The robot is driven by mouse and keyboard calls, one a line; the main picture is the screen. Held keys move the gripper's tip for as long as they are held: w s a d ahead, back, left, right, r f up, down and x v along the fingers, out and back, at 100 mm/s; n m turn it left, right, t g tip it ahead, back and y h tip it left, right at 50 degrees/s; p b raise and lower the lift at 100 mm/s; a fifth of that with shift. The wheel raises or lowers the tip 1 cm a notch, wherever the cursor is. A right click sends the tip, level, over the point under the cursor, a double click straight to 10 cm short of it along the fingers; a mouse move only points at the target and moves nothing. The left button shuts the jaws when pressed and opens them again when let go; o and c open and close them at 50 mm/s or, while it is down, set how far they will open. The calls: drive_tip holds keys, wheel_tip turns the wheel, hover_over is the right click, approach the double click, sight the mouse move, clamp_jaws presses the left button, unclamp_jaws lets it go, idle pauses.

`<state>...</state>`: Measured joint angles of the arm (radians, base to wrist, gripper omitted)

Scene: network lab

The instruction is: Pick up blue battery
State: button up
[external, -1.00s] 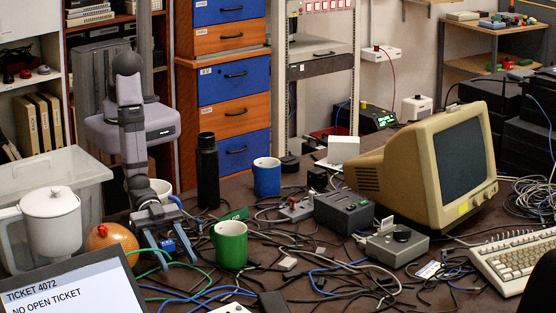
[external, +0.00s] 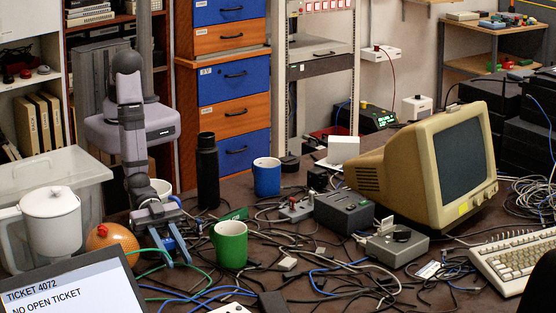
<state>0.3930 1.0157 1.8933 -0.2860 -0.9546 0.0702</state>
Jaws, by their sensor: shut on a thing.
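My gripper (external: 175,259) reaches down over the table, left of the green mug. Its two bluish fingers are close together and shut on the small blue battery (external: 169,244). The battery shows only in part, between the fingers just below the gripper's body. Whether it touches the table cannot be told.
The green mug (external: 230,244) stands close to the right of my gripper. An orange round object (external: 108,241) and a white jug (external: 51,228) stand to the left. A screen (external: 70,288) is in front at left. Tangled cables (external: 300,262) cover much of the table.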

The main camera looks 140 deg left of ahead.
wheel_tip(320, 180, up, 9)
drive_tip(key=b, duration=0.1)
drive_tip(key=shift+r, duration=0.2)
idle(0.4)
